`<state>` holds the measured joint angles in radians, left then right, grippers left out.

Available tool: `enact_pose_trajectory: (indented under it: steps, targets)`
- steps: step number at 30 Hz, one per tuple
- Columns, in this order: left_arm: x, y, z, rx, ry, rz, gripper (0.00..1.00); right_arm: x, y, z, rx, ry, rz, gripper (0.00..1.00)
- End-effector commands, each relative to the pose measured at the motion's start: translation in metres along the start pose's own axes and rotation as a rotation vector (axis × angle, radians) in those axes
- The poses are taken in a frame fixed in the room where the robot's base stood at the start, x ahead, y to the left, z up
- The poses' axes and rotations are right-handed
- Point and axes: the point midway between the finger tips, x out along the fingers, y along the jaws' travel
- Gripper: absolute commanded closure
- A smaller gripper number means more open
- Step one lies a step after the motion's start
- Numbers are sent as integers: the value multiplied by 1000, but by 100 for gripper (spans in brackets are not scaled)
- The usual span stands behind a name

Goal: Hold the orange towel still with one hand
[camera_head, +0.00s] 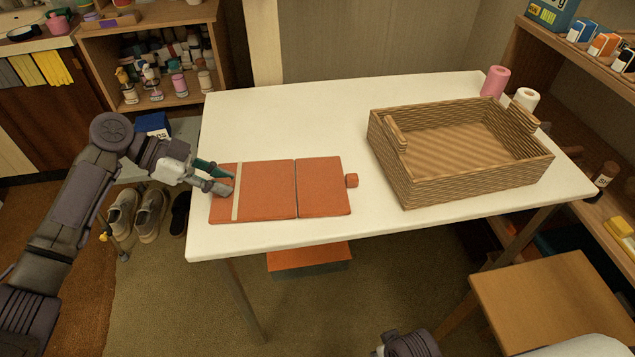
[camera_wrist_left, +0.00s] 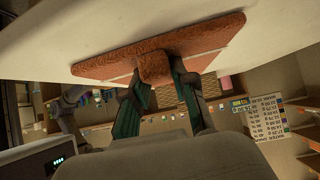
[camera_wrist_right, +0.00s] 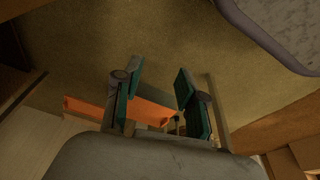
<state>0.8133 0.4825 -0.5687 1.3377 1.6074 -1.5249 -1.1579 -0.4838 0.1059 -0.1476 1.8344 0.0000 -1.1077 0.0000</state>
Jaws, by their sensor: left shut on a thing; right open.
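The orange towel (camera_head: 268,190) lies flat on the white table (camera_head: 300,112), left of the wicker basket. A pale stripe crosses its left part, and a dark line divides it. My left gripper (camera_head: 224,179) is at the towel's left end. In the left wrist view its fingers are shut on a similar orange tab (camera_wrist_left: 155,68) at the towel's edge (camera_wrist_left: 205,45). My right gripper (camera_wrist_right: 157,92) is open and empty, low over the floor, away from the towel. In the head view only part of it shows at the bottom.
A wicker basket (camera_head: 407,180) stands on the table's right half. A pink roll (camera_head: 495,81) and a white roll (camera_head: 526,99) stand behind it. A wooden stool (camera_head: 545,300) is at the front right. Shoes (camera_head: 150,212) lie left of the table. The table's back left is clear.

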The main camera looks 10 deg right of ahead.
Motion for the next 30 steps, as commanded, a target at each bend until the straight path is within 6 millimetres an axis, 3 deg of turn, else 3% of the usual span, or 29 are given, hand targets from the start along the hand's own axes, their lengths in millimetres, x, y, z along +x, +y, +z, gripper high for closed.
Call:
enact_pose_trajectory:
  steps: [2,5,8,11,15,21,25,28,30]
  targets:
    - [4,3,6,-7,-11,12,100,-1,0,-5,0,10,-2,50]
    - [4,3,6,-7,-11,12,100,-3,-16,-22,14,33,-47,50]
    - [5,3,6,-8,-11,13,100,-11,-52,-58,44,74,-154,50]
    - [5,3,6,-8,-11,13,100,-32,-110,-105,74,108,-323,50]
    - [5,3,7,-8,-11,13,100,-80,-194,-153,80,90,-571,50]
    - [5,4,7,-8,-12,14,100,-160,-274,-191,-26,33,-812,50]
    - [5,3,7,-8,-12,13,100,-209,-306,-199,-136,-17,-906,50]
    - [5,3,7,-8,-12,13,100,-246,-319,-210,-261,-3,-945,50]
    - [5,3,7,-9,-12,13,100,-275,-322,-227,-390,74,-956,50]
